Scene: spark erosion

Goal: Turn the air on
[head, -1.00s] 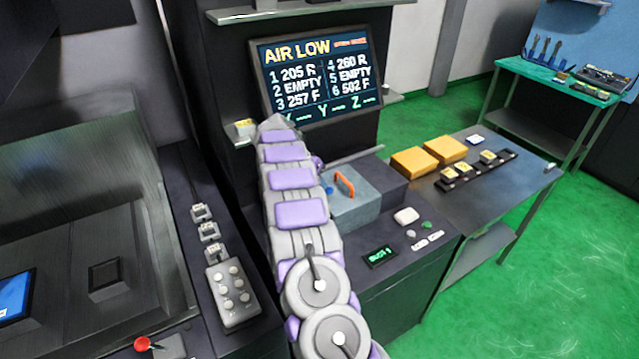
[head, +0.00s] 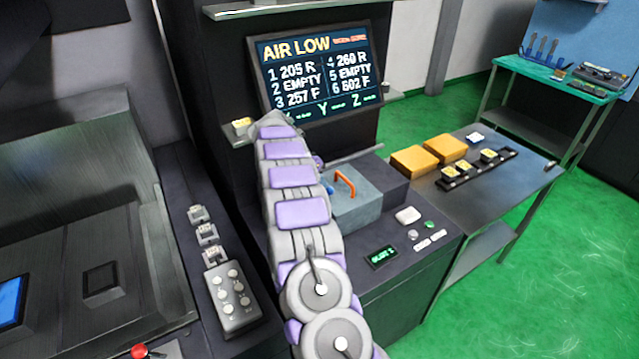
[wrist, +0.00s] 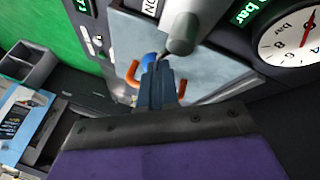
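In the wrist view, my gripper (wrist: 158,82) has its dark fingers close together, with nothing clearly held between them. A grey cylindrical part (wrist: 184,32) with a thin bent rod lies just beyond the tips; I cannot tell whether they touch. A label reading "ON" (wrist: 150,7) is beside it. In the head view, the screen (head: 315,75) reads "AIR LOW". My arm hides the gripper and the valve area there.
A grey-blue box (head: 357,208) with an orange handle (head: 345,183) and blue knob sits right of my arm. A button box (head: 232,298) is at left. A side table (head: 520,172) holds yellow blocks (head: 414,160). Green floor is open at right.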

